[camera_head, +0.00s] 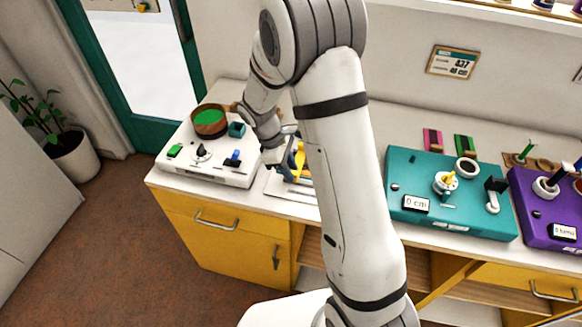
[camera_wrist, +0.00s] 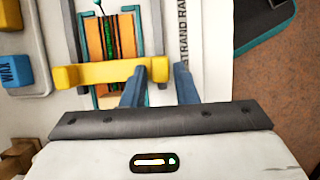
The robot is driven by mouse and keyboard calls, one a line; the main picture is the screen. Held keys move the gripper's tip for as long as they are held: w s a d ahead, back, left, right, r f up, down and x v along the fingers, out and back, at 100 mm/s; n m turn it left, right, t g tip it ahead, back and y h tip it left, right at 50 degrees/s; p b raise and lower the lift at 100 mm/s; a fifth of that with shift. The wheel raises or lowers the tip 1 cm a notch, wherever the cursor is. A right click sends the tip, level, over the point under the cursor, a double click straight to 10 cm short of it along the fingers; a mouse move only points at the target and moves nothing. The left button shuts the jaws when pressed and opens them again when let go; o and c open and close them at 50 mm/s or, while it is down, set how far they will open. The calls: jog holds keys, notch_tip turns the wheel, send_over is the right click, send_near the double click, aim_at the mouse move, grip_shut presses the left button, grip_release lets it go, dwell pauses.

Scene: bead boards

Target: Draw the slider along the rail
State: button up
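The yellow slider (camera_wrist: 105,74) is a bar lying across the grey rails (camera_wrist: 75,35), with a block at each end. In the wrist view my gripper (camera_wrist: 158,76) has its two blue fingers on either side of the right end block, which fills the space between the tips. My gripper looks shut on this block. Below the bar is a panel (camera_wrist: 95,38) of orange and dark strips with a teal frame. In the head view the slider (camera_head: 300,160) shows only in part behind my arm, and my gripper (camera_head: 285,161) is beside it.
A teal board (camera_head: 402,189) and a purple board (camera_head: 533,220) stand farther right. Along the white rail board runs printed lettering (camera_wrist: 183,38).

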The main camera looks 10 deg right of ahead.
jog(key=shift+r, duration=0.1)
jog(key=v, duration=0.7)
jog(key=shift+a+r, duration=0.15)
jog(key=shift+r, duration=0.1)
jog(key=shift+w, duration=0.1)
